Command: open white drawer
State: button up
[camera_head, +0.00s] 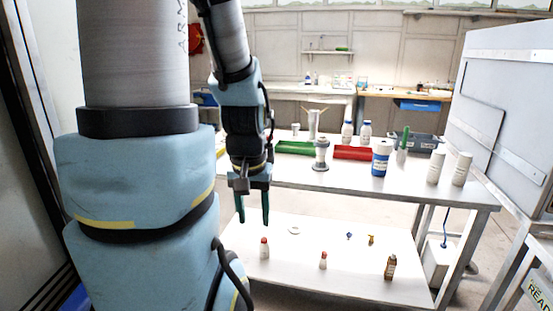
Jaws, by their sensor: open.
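My gripper (253,221) hangs pointing down in front of the white table, left of the middle of the view. Its two dark green fingers are apart, with nothing seen between them. I cannot make out a white drawer for certain in this view. A large pale grey cabinet (506,85) with flat panels stands at the right, well apart from my gripper; no drawer handle is clear on it.
The white table (455,192) carries bottles, a red tray (352,153), a green tray (294,148) and a grey bin (424,143). Its lower shelf (325,262) holds several small bottles. A blue bin (417,105) shows under the back counter. Free floor shows between table and counter.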

aim_at(338, 99)
jog(key=i+j+u, duration=0.25)
jog(key=j+u, duration=0.2)
jog(key=i+j+u, duration=0.3)
jog(key=u, duration=0.15)
jog(key=i+j+u, duration=0.2)
jog(key=i+u, duration=0.15)
jog(key=u, duration=0.15)
jog(key=i+j, duration=0.1)
jog(key=i, duration=0.8)
jog(key=i+l+z, duration=0.15)
jog(key=i+z, duration=0.2)
jog(key=i, duration=0.25)
jog(key=i+z, duration=0.35)
jog(key=i, duration=0.25)
jog(key=i+j+z, duration=0.15)
jog(key=i+z, duration=0.2)
jog(key=i, duration=0.2)
jog(key=i+l+z, duration=0.1)
jog(key=i+z, duration=0.15)
jog(key=i, duration=0.45)
jog(key=i+z, duration=0.2)
jog(key=i, duration=0.45)
jog(key=i+j+z, duration=0.25)
jog(key=i, duration=0.45)
jog(key=i+j+z, duration=0.35)
jog(key=i, duration=0.45)
jog(key=i+j+z, duration=0.35)
jog(key=i, duration=0.45)
jog(key=i+j+z, duration=0.35)
jog(key=i+j, duration=0.35)
